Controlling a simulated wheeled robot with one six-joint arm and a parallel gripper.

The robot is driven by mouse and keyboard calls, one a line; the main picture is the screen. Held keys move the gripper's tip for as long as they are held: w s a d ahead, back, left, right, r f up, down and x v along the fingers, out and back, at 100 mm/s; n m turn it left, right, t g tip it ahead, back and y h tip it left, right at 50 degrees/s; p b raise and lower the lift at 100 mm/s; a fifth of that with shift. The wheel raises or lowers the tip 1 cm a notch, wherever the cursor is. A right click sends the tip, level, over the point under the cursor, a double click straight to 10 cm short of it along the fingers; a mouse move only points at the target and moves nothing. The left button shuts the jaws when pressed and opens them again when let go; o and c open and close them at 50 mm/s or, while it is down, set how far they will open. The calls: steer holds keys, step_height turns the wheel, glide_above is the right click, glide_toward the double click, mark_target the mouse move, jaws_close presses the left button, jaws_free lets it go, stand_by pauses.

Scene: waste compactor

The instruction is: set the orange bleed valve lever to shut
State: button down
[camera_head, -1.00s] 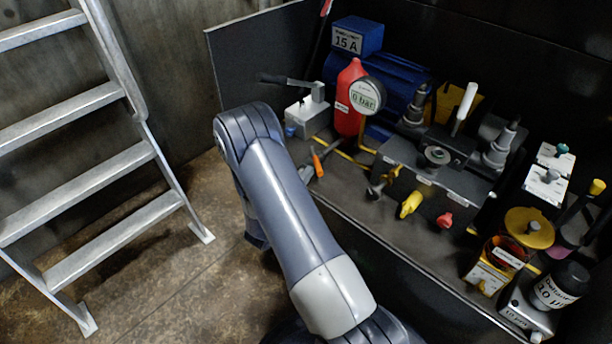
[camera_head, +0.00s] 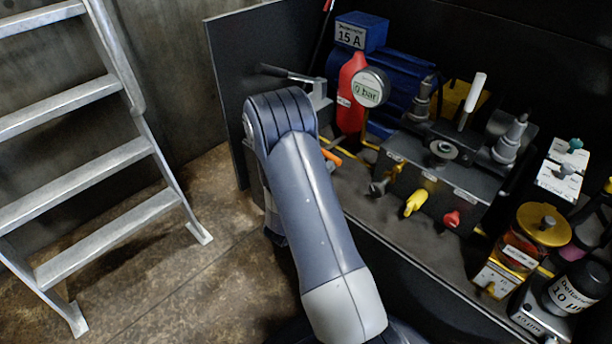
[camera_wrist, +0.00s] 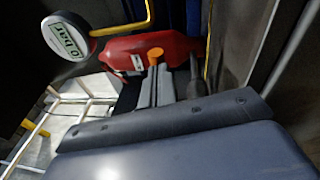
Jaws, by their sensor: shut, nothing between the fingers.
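The orange bleed valve lever (camera_head: 331,158) shows as a small orange piece on the bench, just right of my arm and below the red cylinder. Part of it is hidden by my arm. In the wrist view its orange end (camera_wrist: 155,55) lies at the tips of my grey fingers, in front of the red cylinder. My gripper (camera_wrist: 155,72) is shut with nothing held. I cannot tell whether it touches the lever. In the head view my gripper is hidden behind my arm. A round gauge (camera_head: 370,88) reads 0 bar.
The red cylinder (camera_head: 350,95) stands close behind the lever. A dark valve block (camera_head: 440,185) with a yellow knob (camera_head: 415,203) and a red knob (camera_head: 451,219) sits to the right. A pump handle (camera_head: 287,73) juts out at left. A ladder (camera_head: 95,180) stands on the open floor.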

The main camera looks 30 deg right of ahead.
steer(key=shift+d+b, duration=0.3)
steer(key=shift+d, duration=0.25)
